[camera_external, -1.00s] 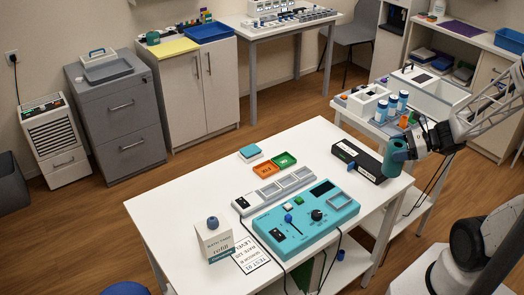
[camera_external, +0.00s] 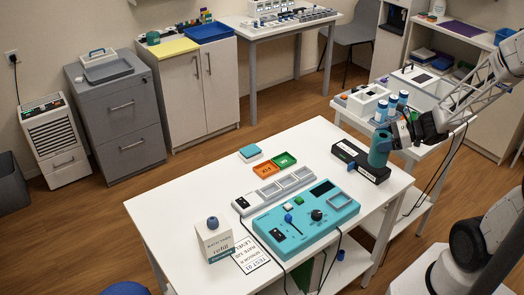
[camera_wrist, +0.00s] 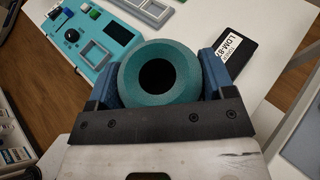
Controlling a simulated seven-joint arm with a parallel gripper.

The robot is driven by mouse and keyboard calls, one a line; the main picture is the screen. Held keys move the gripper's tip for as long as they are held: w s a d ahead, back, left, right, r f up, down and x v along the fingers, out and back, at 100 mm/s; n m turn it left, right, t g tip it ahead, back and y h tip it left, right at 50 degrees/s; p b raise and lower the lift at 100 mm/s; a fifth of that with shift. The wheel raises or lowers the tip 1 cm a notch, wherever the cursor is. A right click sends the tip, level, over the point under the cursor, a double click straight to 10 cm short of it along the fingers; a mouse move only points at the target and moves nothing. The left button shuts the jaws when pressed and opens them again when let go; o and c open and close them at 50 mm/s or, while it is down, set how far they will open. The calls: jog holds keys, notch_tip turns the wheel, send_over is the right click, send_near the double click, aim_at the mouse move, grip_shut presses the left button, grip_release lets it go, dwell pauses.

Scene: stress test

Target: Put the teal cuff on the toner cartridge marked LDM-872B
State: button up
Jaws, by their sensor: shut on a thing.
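The teal cuff (camera_external: 379,149) is a short thick ring with a dark central hole, which faces the camera in the wrist view (camera_wrist: 126,77). My gripper (camera_external: 385,139) is shut on it, with a blue finger on each side of the ring. The toner cartridge (camera_external: 344,152) is a long black box with a white label, lying near the table's right edge. In the wrist view the cartridge (camera_wrist: 234,62) shows a label beginning "LDM-87"; the rest is hidden. In the external view the cuff overlaps the cartridge's right part; I cannot tell whether they touch.
A teal device (camera_external: 303,222) with knobs and cables sits left of the cartridge, a grey tray strip (camera_external: 268,190) behind it. Orange (camera_external: 264,169) and green (camera_external: 286,158) trays lie further back. A small white box (camera_external: 214,239) stands front left.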

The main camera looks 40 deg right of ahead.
jog(key=w+d, duration=0.1)
jog(key=w, duration=0.8)
jog(key=shift+f, duration=0.4)
jog(key=shift+f, duration=0.1)
jog(key=shift+f, duration=1.65)
jog(key=shift+f, duration=0.15)
jog(key=o, duration=1)
jog(key=shift+v, duration=6.1)
